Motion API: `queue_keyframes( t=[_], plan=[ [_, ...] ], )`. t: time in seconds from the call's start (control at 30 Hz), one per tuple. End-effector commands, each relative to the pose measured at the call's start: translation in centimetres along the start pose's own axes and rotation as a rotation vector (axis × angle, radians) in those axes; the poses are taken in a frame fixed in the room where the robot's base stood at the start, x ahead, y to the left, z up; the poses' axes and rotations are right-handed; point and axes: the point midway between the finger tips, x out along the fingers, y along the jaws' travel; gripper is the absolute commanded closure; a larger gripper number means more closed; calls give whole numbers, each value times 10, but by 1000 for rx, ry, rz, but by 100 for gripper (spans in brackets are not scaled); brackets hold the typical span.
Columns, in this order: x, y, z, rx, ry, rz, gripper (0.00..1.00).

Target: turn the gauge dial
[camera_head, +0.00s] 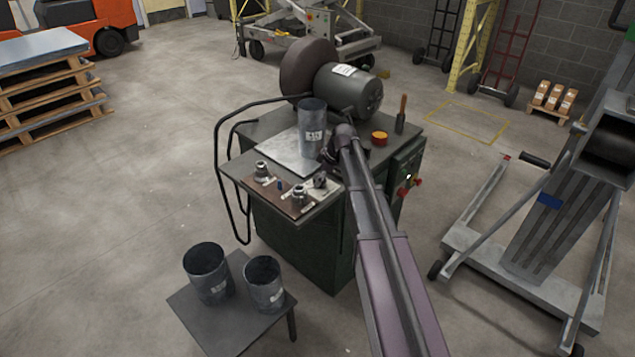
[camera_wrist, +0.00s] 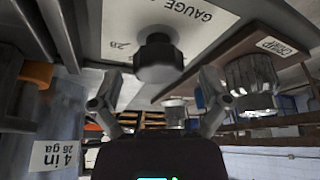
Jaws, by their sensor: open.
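The gauge dial (camera_wrist: 158,60) is a dark round knob under a white label reading "GAUGE" in the wrist view, which appears upside down. In the head view a dark knob (camera_head: 320,181) at the front right of the machine top looks like the same dial. My gripper (camera_wrist: 160,97) is open, with one finger to each side of the dial's line and a visible gap between them. The fingers seem just short of the dial; I cannot see contact. In the head view my gripper (camera_head: 329,156) is a dark shape partly hidden by my arm.
A silver knurled knob (camera_wrist: 252,76) on a brown board sits close to the right finger. A grey duct (camera_head: 312,128) labelled "4 in 26 ga" stands behind the dial. Two dark ducts stand on a low table (camera_head: 185,303).

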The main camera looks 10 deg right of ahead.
Motion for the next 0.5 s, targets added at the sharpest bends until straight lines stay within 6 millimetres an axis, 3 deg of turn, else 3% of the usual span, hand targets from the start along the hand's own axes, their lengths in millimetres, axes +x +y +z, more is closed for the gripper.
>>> queue_keyframes(
  t=[0.4, 0.43, 0.5],
  plan=[
    [3, 0, 0, -1, 0, 0, 4],
    [3, 0, 0, -1, 0, 0, 7],
    [3, 0, 0, -1, 0, 0, 28]
  ],
)
